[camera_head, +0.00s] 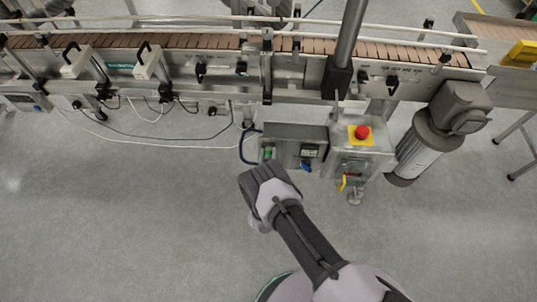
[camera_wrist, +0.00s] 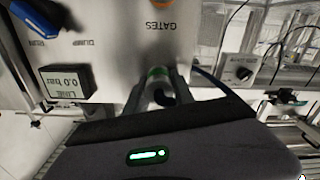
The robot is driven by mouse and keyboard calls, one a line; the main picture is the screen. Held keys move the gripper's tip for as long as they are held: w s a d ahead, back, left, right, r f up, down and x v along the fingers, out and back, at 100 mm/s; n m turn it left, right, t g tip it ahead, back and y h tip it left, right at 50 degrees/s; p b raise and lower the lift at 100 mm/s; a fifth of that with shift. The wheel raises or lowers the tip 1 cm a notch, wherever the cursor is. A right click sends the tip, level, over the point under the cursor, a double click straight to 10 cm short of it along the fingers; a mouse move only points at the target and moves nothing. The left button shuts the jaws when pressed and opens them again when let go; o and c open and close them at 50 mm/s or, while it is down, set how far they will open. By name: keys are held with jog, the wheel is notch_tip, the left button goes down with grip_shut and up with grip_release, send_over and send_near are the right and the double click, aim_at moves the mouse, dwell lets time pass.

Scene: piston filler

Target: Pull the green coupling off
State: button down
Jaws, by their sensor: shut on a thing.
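The green coupling (camera_wrist: 157,72) sits on the panel's face below the GATES label in the wrist view. Only a thin green band of it shows. My gripper (camera_wrist: 162,92) is shut on it, with one finger on each side. A dark curved piece shows between the fingers. In the head view, a small green spot (camera_head: 268,153) shows on the left of the grey panel box (camera_head: 293,131), just beyond my wrist. My fingers are hard to make out there.
A blue hose (camera_head: 243,150) loops left of the box. The panel has a blue knob (camera_wrist: 42,16) and a LINE gauge (camera_wrist: 68,82) reading 0.0 bar. A red emergency button (camera_head: 362,132) is to the right. The conveyor (camera_head: 200,42) runs behind. Open floor lies in front.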

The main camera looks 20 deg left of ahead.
jog(key=p+v, duration=0.2)
jog(key=v, duration=0.1)
jog(key=shift+s+f, duration=0.1)
jog(key=shift+s, duration=0.05)
jog(key=c, duration=1.1)
grip_release()
jog(key=shift+o, duration=0.2)
jog(key=p+v, duration=0.4)
jog(key=v, duration=1.3)
jog(key=shift+s, duration=0.3)
